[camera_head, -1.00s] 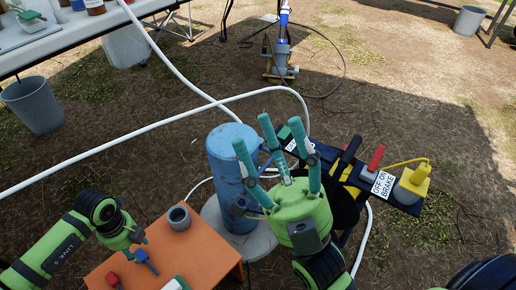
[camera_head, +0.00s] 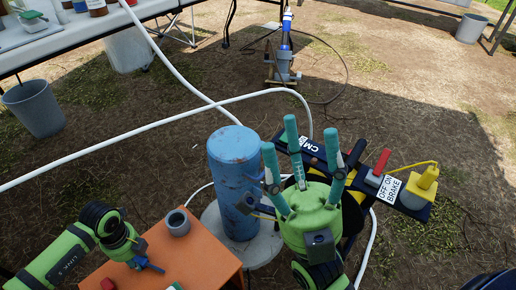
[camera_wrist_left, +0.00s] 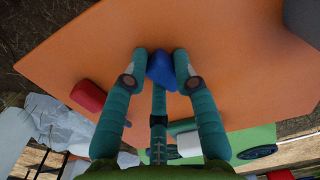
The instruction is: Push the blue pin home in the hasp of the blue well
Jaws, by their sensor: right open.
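The blue well (camera_head: 236,180) is a worn blue cylinder upright in the middle of the head view. A dark hasp (camera_head: 246,203) shows on its right side; its details are too small to read. My left gripper (camera_head: 142,262) is low over the orange table, with the blue pin (camera_head: 151,266) at its fingertips. In the left wrist view, the teal fingers close on both sides of the blue pin (camera_wrist_left: 161,69). My right gripper (camera_head: 302,165) is open and empty, with spread teal fingers, just right of the well. Its green body partly hides the ground behind.
The orange table (camera_head: 205,250) carries a grey cup (camera_head: 178,222) and a red piece (camera_wrist_left: 88,96). A brake panel (camera_head: 390,188) with a red lever and yellow piece stands to the right. White hoses (camera_head: 150,132) cross behind the well.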

